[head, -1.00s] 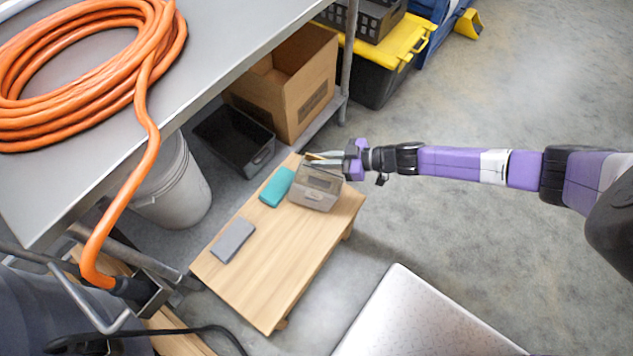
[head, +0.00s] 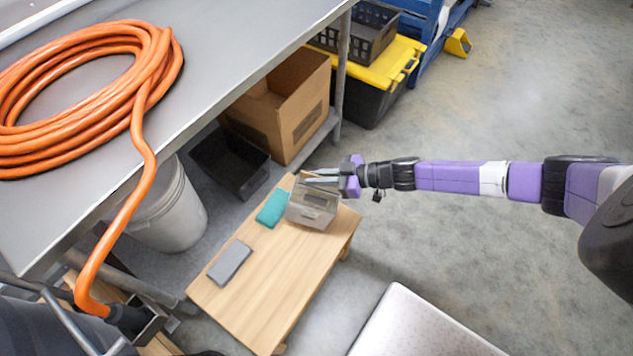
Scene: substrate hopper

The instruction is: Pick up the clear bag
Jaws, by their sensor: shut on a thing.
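The clear bag (head: 311,212) is a see-through, greyish, box-shaped thing near the far end of a low wooden table (head: 262,290). My gripper (head: 318,177) reaches in from the right at the bag's upper far edge, with its fingers closed on it. The fingertips are small in this view, so the exact grip point is hard to see. The bag looks upright, and I cannot tell whether its underside touches the table.
A teal block (head: 272,208) lies just left of the bag, and a grey block (head: 230,262) lies nearer. A metal bench (head: 220,60) with a coiled orange hose (head: 150,95) overhangs a bucket (head: 172,215), a black bin (head: 232,165) and a cardboard box (head: 300,110).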

